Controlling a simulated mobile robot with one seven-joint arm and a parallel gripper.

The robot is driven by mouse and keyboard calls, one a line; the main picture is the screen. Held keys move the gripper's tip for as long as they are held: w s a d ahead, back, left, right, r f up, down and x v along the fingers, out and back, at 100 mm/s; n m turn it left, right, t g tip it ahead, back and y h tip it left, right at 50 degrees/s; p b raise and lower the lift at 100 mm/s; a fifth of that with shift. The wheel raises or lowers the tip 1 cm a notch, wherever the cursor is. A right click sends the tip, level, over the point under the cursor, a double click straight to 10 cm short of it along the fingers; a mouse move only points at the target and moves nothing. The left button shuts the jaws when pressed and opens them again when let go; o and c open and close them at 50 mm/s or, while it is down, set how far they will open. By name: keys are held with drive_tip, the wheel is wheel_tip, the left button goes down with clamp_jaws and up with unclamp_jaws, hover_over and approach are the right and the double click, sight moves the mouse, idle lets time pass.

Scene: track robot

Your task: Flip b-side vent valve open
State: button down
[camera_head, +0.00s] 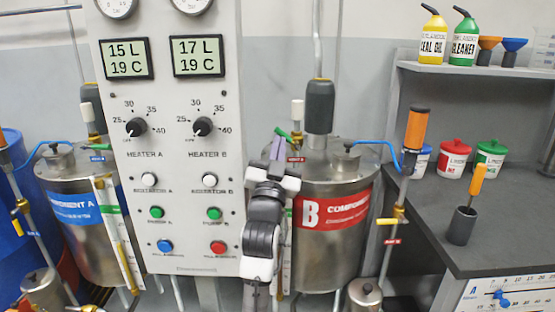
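The B tank (330,252) is a steel drum with a red "B COMPONENT" label, right of the control panel. A small green lever (283,133) shows at its upper left, beside a white-capped fitting (297,112). A small red tag (296,159) hangs just below; its text is too small to read. I take this lever for the b-side vent valve. My gripper (277,147) points up in front of the tank's left edge, its fingers close below the green lever. Contact cannot be told. The fingers are seen nearly edge-on, so their opening is unclear. My wrist hides part of the tank.
The control panel (178,232) with knobs and buttons stands close left of my arm. A dark motor (318,105) rises from the tank lid. A pipe with a yellow valve (390,221) stands right of the tank. A grey bench (430,215) with pots is farther right.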

drive_tip(key=shift+r+b, duration=0.35)
drive_tip(key=shift+r, duration=0.3)
drive_tip(key=shift+d+r+m+h+b, duration=0.15)
drive_tip(key=shift+m+h+b, duration=0.2)
drive_tip(key=shift+m+h, duration=0.4)
drive_tip(key=shift+d+r+m+g+h+b, duration=0.4)
drive_tip(key=shift+m+g+h+b, duration=0.1)
drive_tip(key=shift+m, duration=0.45)
drive_tip(key=shift+f, duration=0.1)
